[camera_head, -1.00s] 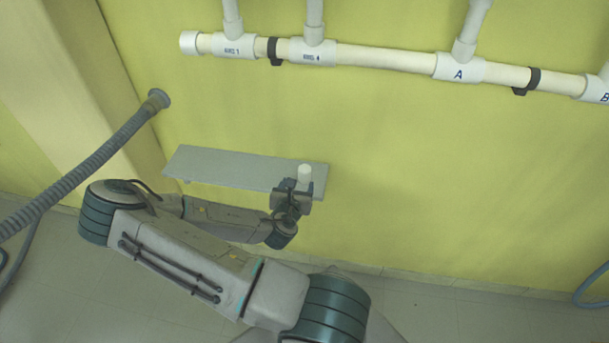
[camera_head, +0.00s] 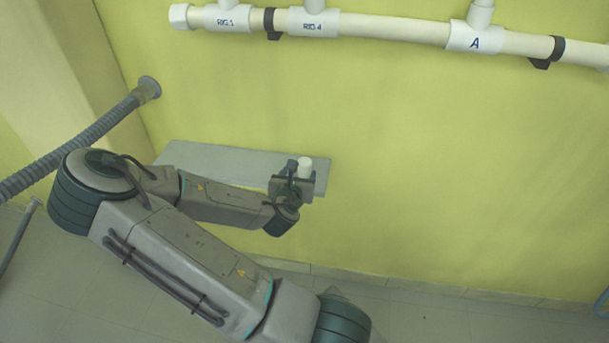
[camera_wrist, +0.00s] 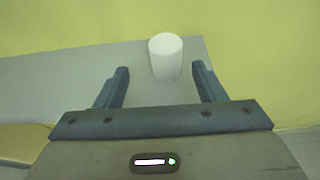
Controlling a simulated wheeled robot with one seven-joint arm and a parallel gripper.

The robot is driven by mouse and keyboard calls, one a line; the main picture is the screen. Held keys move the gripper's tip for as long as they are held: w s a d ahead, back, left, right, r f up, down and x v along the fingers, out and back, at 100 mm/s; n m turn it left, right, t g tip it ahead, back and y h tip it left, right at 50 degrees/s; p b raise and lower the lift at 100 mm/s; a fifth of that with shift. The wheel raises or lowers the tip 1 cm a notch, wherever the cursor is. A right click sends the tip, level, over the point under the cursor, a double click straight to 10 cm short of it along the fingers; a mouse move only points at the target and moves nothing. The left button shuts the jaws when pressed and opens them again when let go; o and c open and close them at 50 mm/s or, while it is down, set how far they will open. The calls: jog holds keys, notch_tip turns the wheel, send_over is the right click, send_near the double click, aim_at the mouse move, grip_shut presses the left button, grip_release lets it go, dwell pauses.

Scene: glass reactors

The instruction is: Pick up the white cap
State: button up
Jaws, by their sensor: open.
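The white cap (camera_head: 305,167) is a small plain cylinder standing upright near the right end of a grey shelf (camera_head: 215,158) on the wall. In the wrist view the cap (camera_wrist: 166,57) stands just beyond my fingertips, between their lines and a little right of the middle. My gripper (camera_wrist: 161,76) is open and empty, with one finger to each side of the cap's line. In the head view my gripper (camera_head: 293,180) is at the shelf's right end, close to the cap, and its fingers are hard to make out.
A white pipe (camera_head: 390,30) with labelled fittings runs along the yellow wall above the shelf. A grey corrugated hose (camera_head: 75,145) leaves the wall at the left. The shelf is bare left of the cap. The wall right of the shelf is clear.

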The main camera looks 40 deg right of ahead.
aim_at(306, 163)
jog(key=shift+w+d+f+b, duration=0.65)
jog(key=shift+d+b, duration=0.05)
jog(key=shift+b, duration=0.55)
jog(key=shift+w+d+r+b, duration=0.1)
jog(key=shift+w+d+b, duration=0.1)
jog(key=shift+d+b, duration=0.2)
jog(key=x, duration=0.1)
jog(key=b+x, duration=0.2)
jog(key=x, duration=0.1)
jog(key=shift+s+d, duration=0.25)
jog(key=shift+d, duration=0.1)
jog(key=shift+w+d+b, duration=0.35)
jog(key=shift+w, duration=0.05)
jog(key=c, duration=1.1)
